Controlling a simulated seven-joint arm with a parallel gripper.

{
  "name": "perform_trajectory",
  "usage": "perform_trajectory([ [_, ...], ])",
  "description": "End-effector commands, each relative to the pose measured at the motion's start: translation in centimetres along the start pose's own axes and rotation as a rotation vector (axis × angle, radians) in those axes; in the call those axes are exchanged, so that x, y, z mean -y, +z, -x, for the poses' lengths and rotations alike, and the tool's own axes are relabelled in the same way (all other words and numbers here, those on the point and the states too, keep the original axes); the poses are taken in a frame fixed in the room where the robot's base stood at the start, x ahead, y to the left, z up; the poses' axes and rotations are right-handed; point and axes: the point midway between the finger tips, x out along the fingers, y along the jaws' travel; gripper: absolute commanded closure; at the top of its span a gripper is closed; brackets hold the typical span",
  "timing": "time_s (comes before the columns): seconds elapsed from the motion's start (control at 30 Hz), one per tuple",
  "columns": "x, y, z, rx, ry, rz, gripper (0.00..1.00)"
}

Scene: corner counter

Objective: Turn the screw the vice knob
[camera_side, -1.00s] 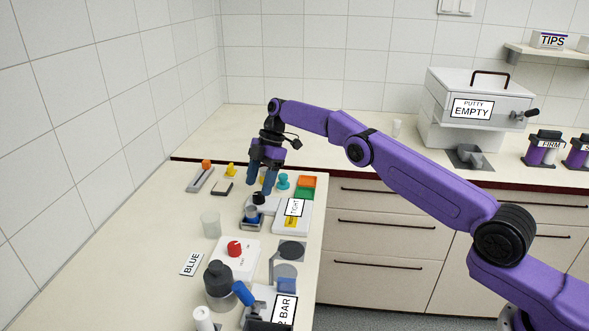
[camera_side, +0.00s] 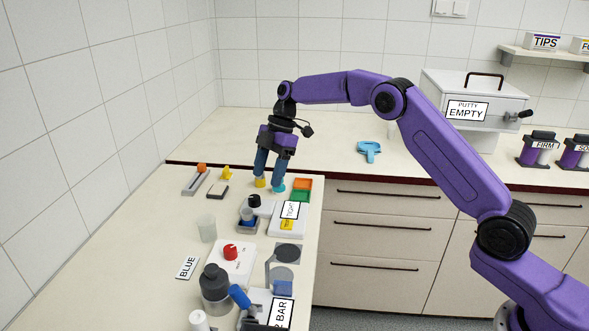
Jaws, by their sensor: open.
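Orange and green trays (camera_side: 302,190) are right of the gripper. A translucent cup (camera_side: 207,228), a white box with a red knob (camera_side: 230,252) and a dark bottle (camera_side: 215,287) stand nearer. A blue tool (camera_side: 368,150) lies on the back counter, with bare counter around it.

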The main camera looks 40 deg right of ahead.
Motion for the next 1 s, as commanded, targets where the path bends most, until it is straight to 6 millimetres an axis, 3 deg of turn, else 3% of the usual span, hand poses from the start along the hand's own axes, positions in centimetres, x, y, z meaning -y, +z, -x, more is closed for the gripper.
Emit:
perform_trajectory([
  [0.7,7.5,-0.7,3.3,-0.001,0.000,0.000,0.38],
  [1.0,8.6,-0.8,3.7,0.000,-0.001,0.000,0.38],
])
